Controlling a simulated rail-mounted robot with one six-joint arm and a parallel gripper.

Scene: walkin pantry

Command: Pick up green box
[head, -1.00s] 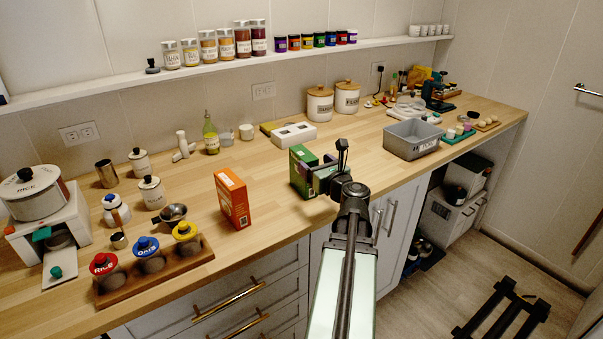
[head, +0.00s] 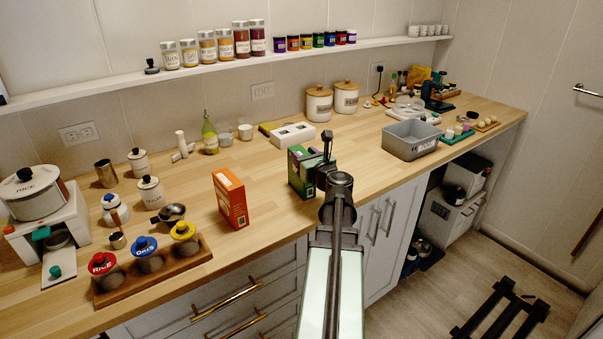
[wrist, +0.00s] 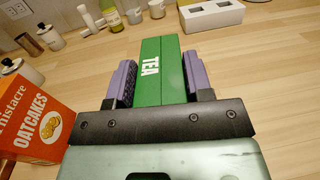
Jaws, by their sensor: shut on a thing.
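The green box (wrist: 159,70), marked TEA, stands upright between the fingers of my gripper (wrist: 158,82) in the wrist view. The purple-padded fingers press on its two sides, so my gripper is shut on it. In the head view the green box (head: 297,168) is at the front part of the counter, partly hidden by my gripper (head: 322,170). I cannot tell whether its base touches the counter.
An orange oatcakes box (head: 231,199) stands to the left, and also shows in the wrist view (wrist: 32,118). A white block with square openings (head: 292,135) lies behind the green box. A grey bin (head: 411,140) is to the right. Bare counter lies between.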

